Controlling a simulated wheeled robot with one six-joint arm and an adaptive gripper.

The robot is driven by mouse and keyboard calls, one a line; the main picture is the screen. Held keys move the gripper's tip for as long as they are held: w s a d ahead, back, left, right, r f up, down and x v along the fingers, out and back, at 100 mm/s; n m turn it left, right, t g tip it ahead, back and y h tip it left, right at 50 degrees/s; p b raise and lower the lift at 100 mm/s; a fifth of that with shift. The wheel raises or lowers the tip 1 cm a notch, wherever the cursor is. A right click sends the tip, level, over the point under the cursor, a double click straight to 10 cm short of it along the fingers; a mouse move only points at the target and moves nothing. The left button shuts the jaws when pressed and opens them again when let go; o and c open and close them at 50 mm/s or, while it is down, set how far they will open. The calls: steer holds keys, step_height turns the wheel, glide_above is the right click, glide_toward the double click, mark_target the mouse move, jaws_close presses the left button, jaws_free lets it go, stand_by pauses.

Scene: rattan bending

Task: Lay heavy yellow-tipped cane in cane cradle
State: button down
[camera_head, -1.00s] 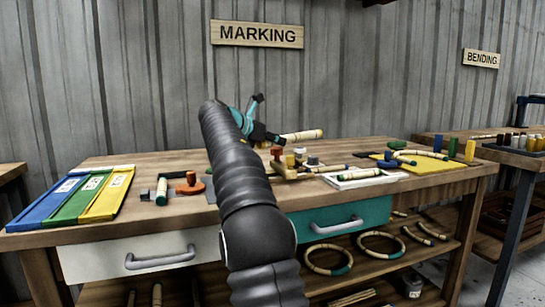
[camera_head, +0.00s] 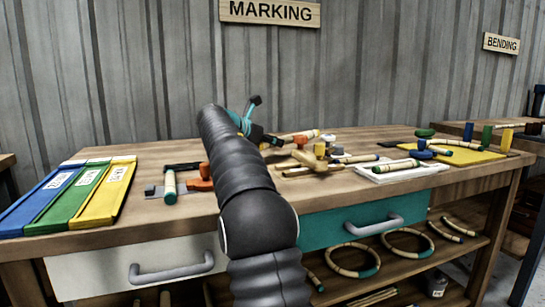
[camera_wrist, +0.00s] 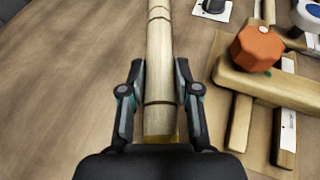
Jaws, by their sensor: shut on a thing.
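My gripper (camera_wrist: 160,108) is shut around a thick pale cane (camera_wrist: 159,60) with dark bands. The cane's near end, with a little yellow at it, lies between the fingers, and the rest points away. A wooden fixture (camera_wrist: 270,88) with crossing bars and an orange knob is right of my gripper in the wrist view. I cannot tell whether it is the cane cradle.
Blue, green and yellow trays (camera_head: 75,192) lie at the bench's left. A white tray (camera_head: 400,170) with canes and a yellow mat (camera_head: 465,155) are at the right. A short cane (camera_head: 170,187) lies beside tools at left centre. Bare wood (camera_wrist: 65,90) is left of the held cane.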

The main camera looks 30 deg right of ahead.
mark_target(272, 159)
steer(key=shift+f+b, duration=0.55)
steer(key=shift+f, duration=1.15)
steer(key=shift+f, duration=0.15)
steer(key=c, duration=0.8)
jaws_free()
